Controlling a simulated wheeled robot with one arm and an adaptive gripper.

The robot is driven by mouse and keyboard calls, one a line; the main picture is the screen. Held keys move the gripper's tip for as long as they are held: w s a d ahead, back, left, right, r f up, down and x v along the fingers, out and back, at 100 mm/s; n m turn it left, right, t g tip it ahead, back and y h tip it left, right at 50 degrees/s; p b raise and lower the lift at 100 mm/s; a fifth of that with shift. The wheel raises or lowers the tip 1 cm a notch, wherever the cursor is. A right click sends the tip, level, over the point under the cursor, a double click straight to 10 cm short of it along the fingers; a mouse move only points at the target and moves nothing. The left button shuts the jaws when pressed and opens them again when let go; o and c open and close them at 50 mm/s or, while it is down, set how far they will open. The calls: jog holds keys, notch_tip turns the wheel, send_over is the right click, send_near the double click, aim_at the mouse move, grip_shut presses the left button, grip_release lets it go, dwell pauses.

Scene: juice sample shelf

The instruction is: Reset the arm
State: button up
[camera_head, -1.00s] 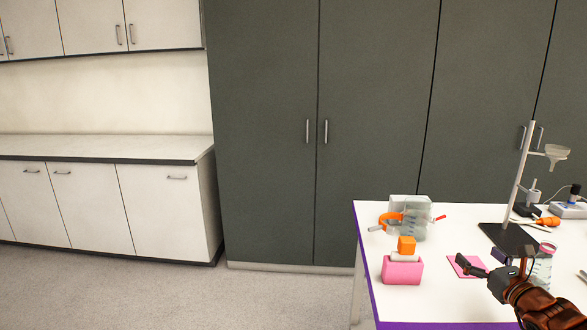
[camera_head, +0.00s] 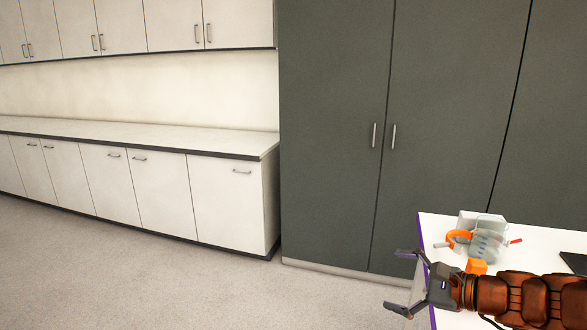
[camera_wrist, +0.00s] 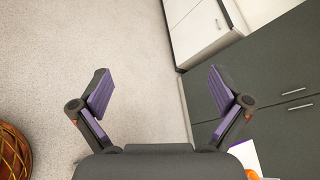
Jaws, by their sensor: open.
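My gripper (camera_head: 398,282) is at the lower right of the head view, reaching left past the table's left edge. Its fingers are spread wide with nothing between them. In the wrist view my gripper (camera_wrist: 157,90) also shows open and empty, with bare floor and cabinet fronts beyond it. My orange-brown arm covers part of the table's near side.
The white table (camera_head: 434,229) with a purple edge holds a clear container (camera_head: 487,243), an orange ring-shaped item (camera_head: 457,238) and an orange block (camera_head: 477,267). Tall dark cabinets (camera_head: 330,130) and white base cabinets (camera_head: 225,205) stand behind. The floor (camera_head: 150,280) at left is clear.

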jog(key=s+a+f+n+g+h+p, duration=0.1)
jog(key=s+a+f+n+g+h, duration=0.3)
jog(key=s+a+n+g, duration=1)
jog(key=s+d+f+n+t+h, duration=0.1)
jog(key=s+d+n+h, duration=0.1)
jog(key=s+d, duration=0.3)
jog(key=s+d+f+n+t+h+p, duration=0.1)
jog(key=s+d+h, duration=0.3)
jog(key=s, duration=0.6)
jog(key=shift+s+d+f+n+h, duration=0.15)
jog(key=shift+s+d+n+h, duration=0.15)
jog(key=shift+d+n+h, duration=0.25)
